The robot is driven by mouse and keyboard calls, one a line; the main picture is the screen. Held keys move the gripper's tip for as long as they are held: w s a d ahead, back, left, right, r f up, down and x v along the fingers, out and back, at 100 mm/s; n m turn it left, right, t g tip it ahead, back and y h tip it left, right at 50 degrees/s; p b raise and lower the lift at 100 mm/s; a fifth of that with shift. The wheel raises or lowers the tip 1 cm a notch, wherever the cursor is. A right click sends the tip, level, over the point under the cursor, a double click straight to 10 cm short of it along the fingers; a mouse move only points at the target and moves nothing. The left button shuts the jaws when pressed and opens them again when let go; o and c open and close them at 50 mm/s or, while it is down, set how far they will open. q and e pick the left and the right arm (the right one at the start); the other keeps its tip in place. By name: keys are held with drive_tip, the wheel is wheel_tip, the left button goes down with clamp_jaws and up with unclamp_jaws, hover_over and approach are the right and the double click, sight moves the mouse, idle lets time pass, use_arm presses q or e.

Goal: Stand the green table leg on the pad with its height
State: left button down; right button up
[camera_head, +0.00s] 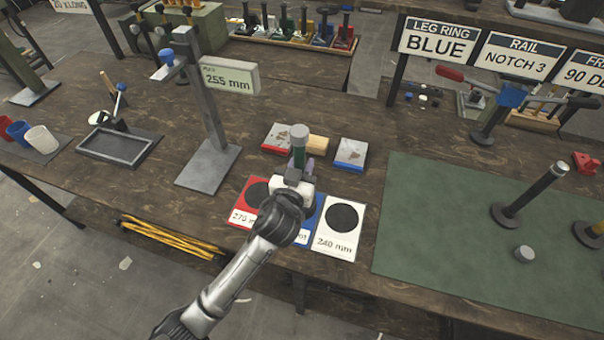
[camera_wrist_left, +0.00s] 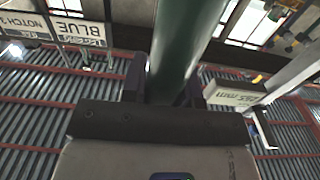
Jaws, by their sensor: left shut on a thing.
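The green table leg (camera_head: 298,157) stands roughly upright in my left gripper (camera_head: 294,184), with a grey cap on top. In the left wrist view the leg (camera_wrist_left: 187,40) runs between the two fingers (camera_wrist_left: 170,88). Its lower end is hidden behind my gripper and wrist, so I cannot tell whether it touches anything. Below my gripper lie three pads with black discs: a red pad (camera_head: 243,216) with a partly covered label that seems to read 270 mm, a blue pad (camera_head: 305,234) mostly hidden by my wrist, and a white pad (camera_head: 337,246) reading 240 mm.
A grey height gauge (camera_head: 209,165) with a 255 mm sign (camera_head: 230,78) stands left of my gripper. Small red (camera_head: 277,137) and blue (camera_head: 350,153) blocks lie behind it. A green mat (camera_head: 440,240) with dark posts lies right. Signs (camera_head: 438,41) stand at the back.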

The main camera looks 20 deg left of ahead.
use_arm(q)
drive_tip(key=shift+f+b, duration=0.4)
drive_tip(key=shift+f, duration=1.2)
drive_tip(key=c, duration=0.9)
unclamp_jaws()
drive_tip(key=shift+o, duration=0.2)
drive_tip(key=shift+s, duration=0.2)
drive_tip(key=s+p, duration=0.1)
drive_tip(key=s, duration=1)
drive_tip(key=shift+s+d+p, duration=0.35)
